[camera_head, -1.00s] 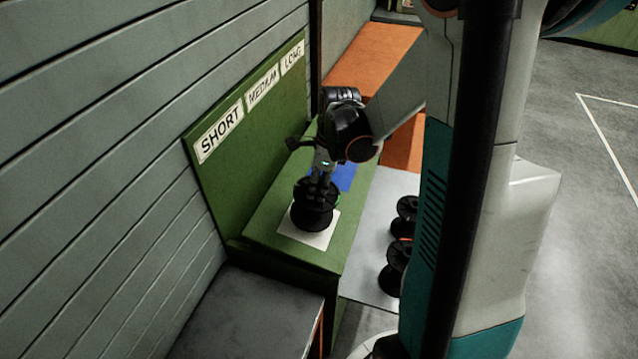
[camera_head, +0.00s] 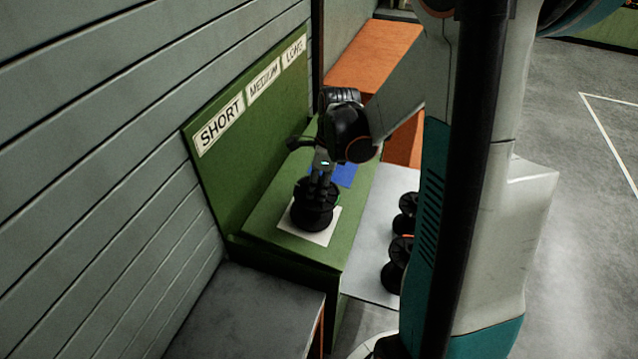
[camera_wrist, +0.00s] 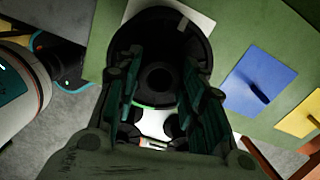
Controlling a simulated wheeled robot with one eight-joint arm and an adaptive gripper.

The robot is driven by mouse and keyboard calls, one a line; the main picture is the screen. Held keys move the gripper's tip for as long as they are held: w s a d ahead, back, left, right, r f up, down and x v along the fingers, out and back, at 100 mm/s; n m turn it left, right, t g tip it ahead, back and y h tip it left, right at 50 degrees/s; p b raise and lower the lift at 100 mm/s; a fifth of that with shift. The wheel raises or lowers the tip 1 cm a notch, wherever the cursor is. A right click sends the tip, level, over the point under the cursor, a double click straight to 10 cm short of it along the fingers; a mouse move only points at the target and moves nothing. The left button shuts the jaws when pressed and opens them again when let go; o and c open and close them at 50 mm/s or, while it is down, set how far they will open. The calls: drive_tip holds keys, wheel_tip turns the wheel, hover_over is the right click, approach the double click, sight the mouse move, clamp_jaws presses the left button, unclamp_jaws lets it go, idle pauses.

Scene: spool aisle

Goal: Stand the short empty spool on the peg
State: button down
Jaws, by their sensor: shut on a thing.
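The short empty spool (camera_head: 312,216) is black, with wide flanges. It is upright over the white square (camera_head: 292,229) under the SHORT label (camera_head: 219,128). My gripper (camera_head: 318,186) points down and is shut on the spool from above. In the wrist view the two fingers of my gripper (camera_wrist: 158,72) lie on either side of the spool (camera_wrist: 152,30), whose dark centre hole shows between them. The peg of the white square is hidden by the spool, and I cannot tell how far the spool sits down on it.
The green bench (camera_head: 272,211) also bears a blue square (camera_wrist: 262,80) and a yellow square (camera_wrist: 304,119), each with a dark peg. Black spools (camera_head: 399,253) stand on a pale mat (camera_head: 366,250) at right. A green backboard (camera_head: 225,178) rises behind, and a grey surface (camera_head: 240,310) lies in front.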

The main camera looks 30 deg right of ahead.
drive_tip(key=shift+w+f+b, duration=0.1)
drive_tip(key=shift+f+b, duration=0.45)
drive_tip(key=shift+f, duration=0.15)
drive_tip(key=c, duration=1)
unclamp_jaws()
drive_tip(key=shift+o, duration=0.2)
drive_tip(key=shift+r, duration=0.15)
wheel_tip(320, 180, up, 12)
drive_tip(key=s+d, duration=0.1)
drive_tip(key=shift+s+f, duration=0.25)
drive_tip(key=shift+s, duration=0.05)
drive_tip(key=shift+d, duration=0.1)
